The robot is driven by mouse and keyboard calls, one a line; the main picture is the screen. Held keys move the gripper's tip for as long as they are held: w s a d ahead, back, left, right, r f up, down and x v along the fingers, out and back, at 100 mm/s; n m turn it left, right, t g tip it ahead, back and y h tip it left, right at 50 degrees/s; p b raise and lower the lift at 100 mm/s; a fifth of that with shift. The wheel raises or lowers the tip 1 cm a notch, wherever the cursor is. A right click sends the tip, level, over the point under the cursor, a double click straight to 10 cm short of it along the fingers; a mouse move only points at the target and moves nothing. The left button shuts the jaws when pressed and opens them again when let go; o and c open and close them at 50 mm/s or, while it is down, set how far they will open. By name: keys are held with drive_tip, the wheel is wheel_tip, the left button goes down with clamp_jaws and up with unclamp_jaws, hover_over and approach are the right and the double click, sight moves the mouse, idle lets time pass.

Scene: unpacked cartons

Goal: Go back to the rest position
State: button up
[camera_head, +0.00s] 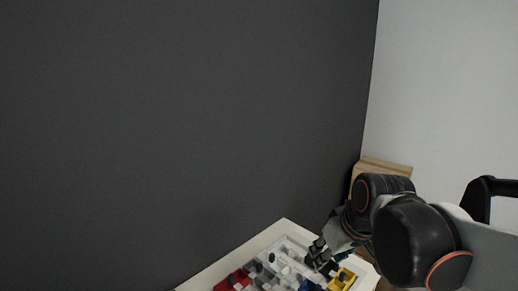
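My arm comes in from the lower right. My gripper (318,254) is small in the view and hangs low over a grey tray (298,241) near its right side, by the blue and yellow pieces. Its dark fingers blend with dark items behind them, so I cannot tell if they are open, shut or holding something. I cannot tell if they touch the tray.
The tray lies on a white table (235,257), cut off by the bottom edge. Red (232,281), blue (309,286) and yellow (341,280) pieces sit there. A cardboard carton (385,167) stands behind my arm. A dark wall (180,120) and pale wall (445,90) meet behind.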

drive_tip(key=s+d+f+m+t, duration=0.1)
drive_tip(key=s+d+m, duration=0.1)
drive_tip(key=s, duration=0.4)
drive_tip(key=s+d+f+m+h, duration=0.1)
drive_tip(key=s+d+f, duration=0.1)
drive_tip(key=s, duration=0.4)
drive_tip(key=shift+s+d+m+t, duration=0.25)
drive_tip(key=shift+s+m+t, duration=0.1)
drive_tip(key=shift+m+t, duration=0.05)
